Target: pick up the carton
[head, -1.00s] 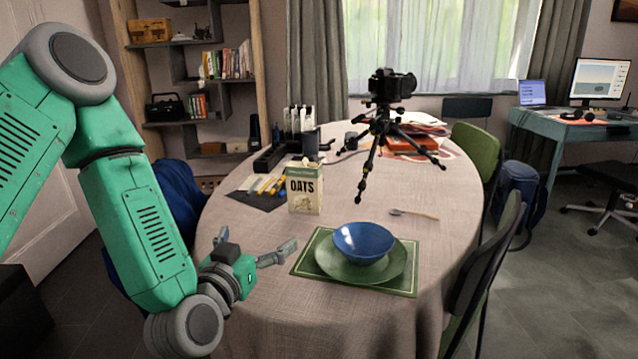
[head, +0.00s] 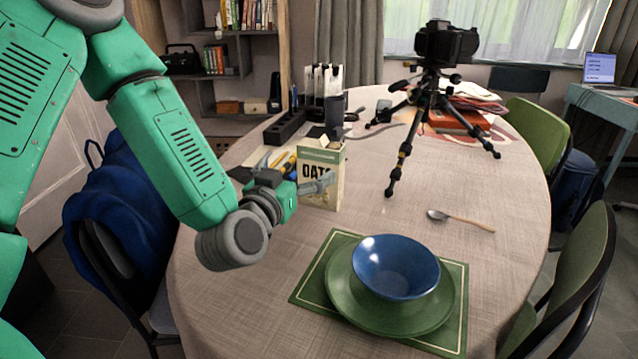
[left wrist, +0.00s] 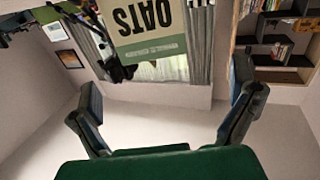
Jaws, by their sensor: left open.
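The oats carton (head: 329,196) stands upright on the round table, a cream and green box with its top flaps partly open. In the left wrist view the carton (left wrist: 143,28) shows upside down at the top, ahead of the fingers. My left gripper (head: 297,172) is open, with its fingers close to the carton at its left and near side; one finger overlaps its front in the head view. In the left wrist view the two fingers (left wrist: 167,106) are spread apart with nothing between them. Whether a finger touches the carton I cannot tell. My right gripper is out of view.
A tripod with a camera (head: 445,45) stands behind right of the carton. A blue bowl (head: 397,266) sits on a green plate on a placemat (head: 453,342) at the front. A spoon (head: 460,220) lies at right. A dark organiser (head: 285,127) stands behind the carton.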

